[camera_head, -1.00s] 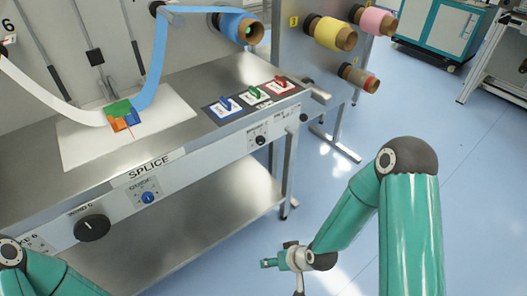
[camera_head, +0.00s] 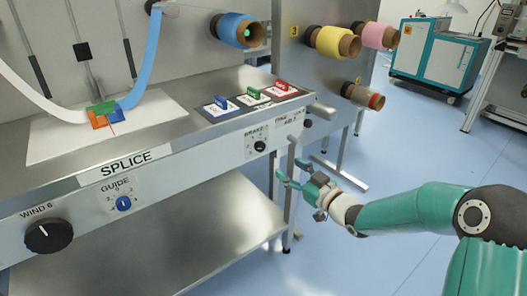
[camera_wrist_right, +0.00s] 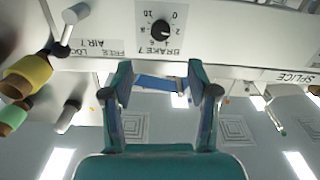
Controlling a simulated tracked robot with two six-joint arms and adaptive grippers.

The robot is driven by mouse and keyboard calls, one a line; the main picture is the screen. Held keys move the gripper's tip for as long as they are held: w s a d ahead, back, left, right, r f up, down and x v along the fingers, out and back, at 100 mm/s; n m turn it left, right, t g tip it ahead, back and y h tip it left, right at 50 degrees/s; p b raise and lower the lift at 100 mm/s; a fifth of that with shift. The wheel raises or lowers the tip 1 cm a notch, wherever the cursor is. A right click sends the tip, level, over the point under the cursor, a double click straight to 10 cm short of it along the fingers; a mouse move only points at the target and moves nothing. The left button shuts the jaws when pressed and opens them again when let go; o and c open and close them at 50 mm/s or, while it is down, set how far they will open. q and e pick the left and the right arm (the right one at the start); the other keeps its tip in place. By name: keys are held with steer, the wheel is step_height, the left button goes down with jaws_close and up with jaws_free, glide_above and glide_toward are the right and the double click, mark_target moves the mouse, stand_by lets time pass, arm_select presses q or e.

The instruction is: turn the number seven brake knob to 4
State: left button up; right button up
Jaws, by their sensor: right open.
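The brake knob (camera_head: 260,146) is a small black round knob on the front rail of the bench, below the BRAKE label. In the right wrist view the knob (camera_wrist_right: 161,29) sits beside the label BRAKE 7, inside a ring of numbers; its pointer is too small to read surely. My right gripper (camera_head: 288,164) is open and empty, in front of the rail, to the right of and slightly below the knob, apart from it. In the wrist view its two fingers (camera_wrist_right: 160,76) are spread, with the knob beyond them. My left gripper is out of view.
A black WIND 6 knob (camera_head: 48,236) and a blue GUIDE knob (camera_head: 124,203) are farther left on the rail. Another small knob (camera_head: 308,123) is near the rail's right end. Red, green and blue handles (camera_head: 254,93) stand on top. Open floor lies right.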

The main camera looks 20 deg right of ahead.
mark_target(263, 148)
steer(key=x, duration=1.3)
steer(key=shift+f, duration=0.15)
steer(key=c, duration=1.1)
steer(key=shift+d, duration=0.1)
jaws_close()
steer(key=shift+m, duration=0.4)
steer(key=m+p, duration=0.2)
steer(key=m, duration=0.2)
steer(key=m+p, duration=0.1)
steer(key=m, duration=0.4)
steer(key=shift+m+p, duration=0.4)
